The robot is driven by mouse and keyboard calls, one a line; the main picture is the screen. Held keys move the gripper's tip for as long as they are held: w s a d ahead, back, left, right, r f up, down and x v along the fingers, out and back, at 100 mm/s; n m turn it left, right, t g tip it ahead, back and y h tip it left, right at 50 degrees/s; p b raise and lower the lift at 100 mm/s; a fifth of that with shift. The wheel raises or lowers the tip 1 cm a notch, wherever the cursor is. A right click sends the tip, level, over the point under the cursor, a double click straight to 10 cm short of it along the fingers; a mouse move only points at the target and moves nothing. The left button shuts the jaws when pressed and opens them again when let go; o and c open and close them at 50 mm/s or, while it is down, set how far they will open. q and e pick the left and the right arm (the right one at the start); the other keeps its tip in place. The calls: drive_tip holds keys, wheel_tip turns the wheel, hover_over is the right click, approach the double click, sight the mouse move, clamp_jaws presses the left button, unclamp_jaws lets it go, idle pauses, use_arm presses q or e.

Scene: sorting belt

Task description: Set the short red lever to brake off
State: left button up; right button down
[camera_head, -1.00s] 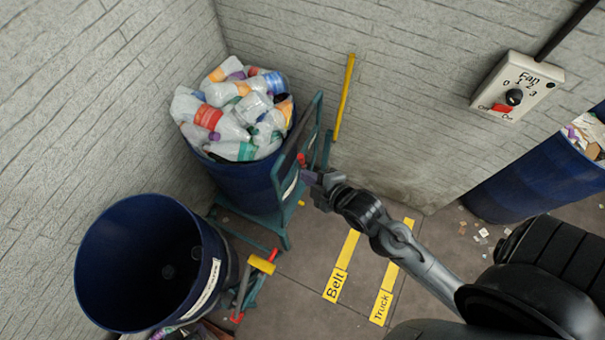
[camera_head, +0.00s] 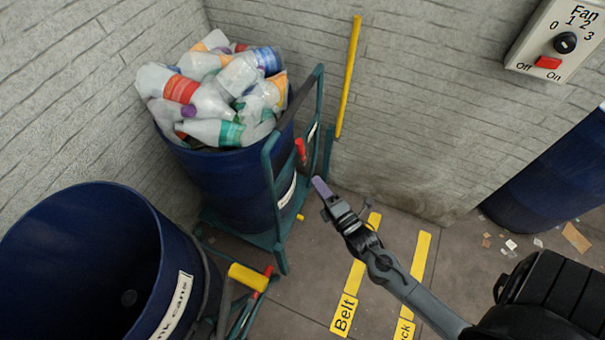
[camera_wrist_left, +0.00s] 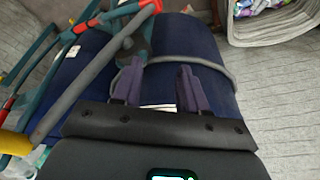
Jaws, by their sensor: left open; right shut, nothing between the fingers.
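A short red lever (camera_head: 300,150) stands on the teal hand truck (camera_head: 270,190) that carries the drum full of bottles. I cannot read any brake marking on it. My right gripper (camera_head: 318,186) is shut and empty, below and right of the red lever with a small gap in the picture. My left gripper shows only in the left wrist view (camera_wrist_left: 158,76). It is open, with its two purple fingers in front of a blue drum (camera_wrist_left: 205,105). A teal frame with a red part (camera_wrist_left: 149,8) is beyond them.
A full bottle drum (camera_head: 235,185) stands at the wall. An open blue drum (camera_head: 60,260) is at lower left, beside a yellow grip (camera_head: 248,278). A yellow pole (camera_head: 348,80) leans on the wall. A fan switch box (camera_head: 557,40) is upper right. Floor by the yellow stripes (camera_head: 419,262) is clear.

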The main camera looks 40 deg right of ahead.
use_arm(q)
wheel_tip(320, 180, down, 8)
drive_tip(key=b, duration=0.6)
drive_tip(key=shift+a+f, duration=0.2)
use_arm(e)
wheel_tip(320, 180, down, 8)
drive_tip(key=shift+w+d, duration=0.3)
drive_tip(key=shift+w, duration=0.1)
use_arm(q)
drive_tip(key=shift+d, duration=0.1)
use_arm(e)
drive_tip(key=shift+w, duration=0.15)
drive_tip(key=b, duration=0.3)
approach(301, 152)
drive_tip(key=w+a+r, duration=0.1)
drive_tip(key=w+a, duration=0.1)
drive_tip(key=w, duration=0.4)
use_arm(q)
drive_tip(key=shift+f, duration=1.2)
use_arm(e)
drive_tip(key=shift+w+d+r, duration=0.15)
drive_tip(key=shift+w+d, duration=0.05)
drive_tip(key=shift+d, duration=0.2)
drive_tip(key=shift+w+d+r, duration=0.1)
drive_tip(key=shift+w+d, duration=0.1)
drive_tip(key=shift+d, duration=0.2)
use_arm(q)
drive_tip(key=shift+d, duration=0.1)
